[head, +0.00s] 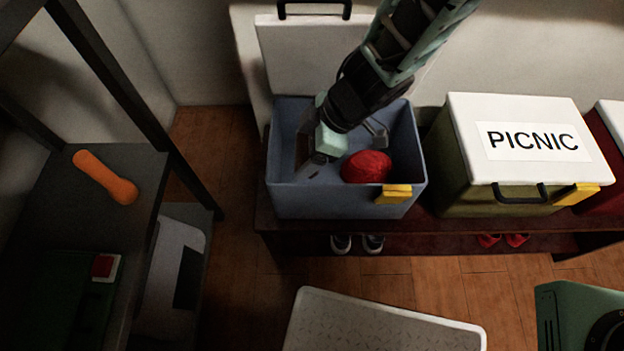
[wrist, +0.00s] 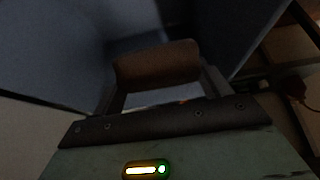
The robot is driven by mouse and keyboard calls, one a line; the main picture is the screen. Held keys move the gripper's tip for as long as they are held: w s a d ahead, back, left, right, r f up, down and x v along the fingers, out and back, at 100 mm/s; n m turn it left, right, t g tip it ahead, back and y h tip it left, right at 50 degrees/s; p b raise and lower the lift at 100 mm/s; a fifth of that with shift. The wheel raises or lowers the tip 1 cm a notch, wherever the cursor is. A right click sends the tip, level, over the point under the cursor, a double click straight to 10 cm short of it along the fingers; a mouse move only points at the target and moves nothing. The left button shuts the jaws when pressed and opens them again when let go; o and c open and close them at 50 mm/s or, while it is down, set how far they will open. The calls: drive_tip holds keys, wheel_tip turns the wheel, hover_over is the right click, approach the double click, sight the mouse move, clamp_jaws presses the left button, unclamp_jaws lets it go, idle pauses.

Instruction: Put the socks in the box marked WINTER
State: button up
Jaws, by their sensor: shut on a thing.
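My gripper (head: 318,158) is down inside an open blue-grey box (head: 393,205). In the wrist view my gripper (wrist: 162,95) is shut on a brown bundle (wrist: 157,65), which looks like the socks. In the head view the bundle is mostly hidden by my gripper and the shade. A round red thing (head: 367,166) lies in the box to the right of my gripper. The box's white lid (head: 315,55) stands open at the back. No WINTER label shows in either view.
A green box marked PICNIC (head: 525,140) stands closed to the right on the same bench (head: 440,225), with a red box (head: 610,150) beyond it. Shoes (head: 357,243) sit below. A dark shelf at the left holds an orange thing (head: 106,177). A white stool (head: 385,325) stands in front.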

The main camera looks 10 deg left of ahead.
wheel_tip(320, 180, down, 11)
drive_tip(key=b, duration=0.4)
drive_tip(key=shift+f+b, duration=0.15)
drive_tip(key=shift+b, duration=0.2)
drive_tip(key=o, duration=1)
drive_tip(key=shift+f, duration=0.1)
drive_tip(key=shift+o, duration=0.2)
drive_tip(key=shift+r, duration=0.2)
drive_tip(key=p+v, duration=0.5)
drive_tip(key=v, duration=0.7)
